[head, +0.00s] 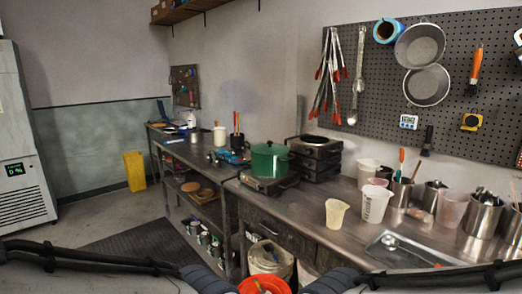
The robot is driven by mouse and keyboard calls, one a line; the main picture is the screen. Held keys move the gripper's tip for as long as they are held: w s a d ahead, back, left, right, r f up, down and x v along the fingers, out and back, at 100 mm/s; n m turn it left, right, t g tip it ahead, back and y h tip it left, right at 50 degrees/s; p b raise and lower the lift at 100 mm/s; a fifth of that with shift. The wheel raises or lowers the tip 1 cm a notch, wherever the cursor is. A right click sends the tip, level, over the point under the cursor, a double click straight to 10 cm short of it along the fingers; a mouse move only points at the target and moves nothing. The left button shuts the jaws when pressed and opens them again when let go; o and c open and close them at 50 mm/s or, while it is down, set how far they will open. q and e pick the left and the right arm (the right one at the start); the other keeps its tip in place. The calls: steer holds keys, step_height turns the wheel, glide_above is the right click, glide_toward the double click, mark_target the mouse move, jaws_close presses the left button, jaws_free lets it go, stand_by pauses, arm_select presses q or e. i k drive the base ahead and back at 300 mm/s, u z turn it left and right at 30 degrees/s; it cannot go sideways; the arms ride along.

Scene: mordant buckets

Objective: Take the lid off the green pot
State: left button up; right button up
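The green pot (268,166) stands upright on a small burner (262,184) on the metal counter, near the middle of the head view. A green lid (269,148) with a small knob sits on top of it. Parts of my two arms cross the bottom edge of the view, well short of the pot. Neither gripper can be made out, so I cannot tell what they hold. The far side of the pot is hidden.
Dark stacked burners (316,155) stand close to the pot's right. Beakers (336,213) and metal cups (483,214) crowd the counter's right. An orange bucket (262,285) and a white bucket (268,260) stand below its front edge. The floor mat (140,246) is clear.

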mark_target(269, 148)
steer(key=u, duration=0.35)
steer(key=i, duration=0.6)
steer(key=u, duration=1)
steer(key=i, duration=3.1)
steer(key=z, duration=1.5)
steer(key=i, duration=1.1)
steer(key=z, duration=0.95)
